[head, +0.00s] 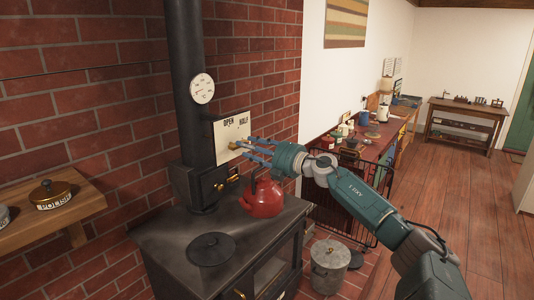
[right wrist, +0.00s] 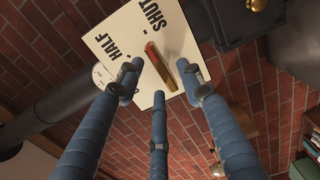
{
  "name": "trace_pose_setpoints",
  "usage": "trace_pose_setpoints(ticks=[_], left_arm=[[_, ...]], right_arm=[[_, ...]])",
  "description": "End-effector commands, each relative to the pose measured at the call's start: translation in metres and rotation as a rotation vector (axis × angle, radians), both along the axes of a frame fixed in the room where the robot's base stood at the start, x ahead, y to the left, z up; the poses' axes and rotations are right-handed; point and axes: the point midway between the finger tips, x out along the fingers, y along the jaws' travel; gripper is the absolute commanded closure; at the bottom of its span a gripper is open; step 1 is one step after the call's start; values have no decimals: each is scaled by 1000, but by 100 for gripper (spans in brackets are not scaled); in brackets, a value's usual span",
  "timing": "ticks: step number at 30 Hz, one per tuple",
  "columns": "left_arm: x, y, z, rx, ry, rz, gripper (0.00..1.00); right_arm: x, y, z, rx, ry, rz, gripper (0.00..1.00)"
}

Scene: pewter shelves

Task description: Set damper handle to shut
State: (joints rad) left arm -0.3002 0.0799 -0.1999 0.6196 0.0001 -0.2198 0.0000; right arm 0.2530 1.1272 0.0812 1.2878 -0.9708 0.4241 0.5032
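The damper plate (head: 231,137) is a pale panel on the stove's black flue, with OPEN and HALF readable in the head view. In the right wrist view the plate (right wrist: 135,45) shows HALF and SHUT. The brass damper handle (right wrist: 159,68) has a red end that lies between these two words; its exact setting is hard to tell. The handle is mostly hidden by fingers in the head view. My right gripper (right wrist: 160,82) has its three blue fingers spread around the handle, with visible gaps. It also shows in front of the plate in the head view (head: 246,147). My left gripper is out of view.
A red kettle (head: 263,197) stands on the black stove (head: 165,238) just below my right gripper. A round gauge (head: 202,88) sits on the flue above the plate. A wooden shelf (head: 85,205) is at left, and a metal bin (head: 329,263) stands on the floor.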

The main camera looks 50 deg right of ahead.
Motion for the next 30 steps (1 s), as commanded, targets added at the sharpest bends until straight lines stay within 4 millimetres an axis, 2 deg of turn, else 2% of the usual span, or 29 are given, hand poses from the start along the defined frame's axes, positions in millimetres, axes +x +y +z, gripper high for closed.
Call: trace_pose_setpoints(ticks=[18,24,30], left_arm=[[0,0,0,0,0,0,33],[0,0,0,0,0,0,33],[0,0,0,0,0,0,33]], right_arm=[[-63,-5,-2,3,2,1,62],[-73,-6,0,1,1,0,62],[-75,-7,1,1,-1,0,62]])
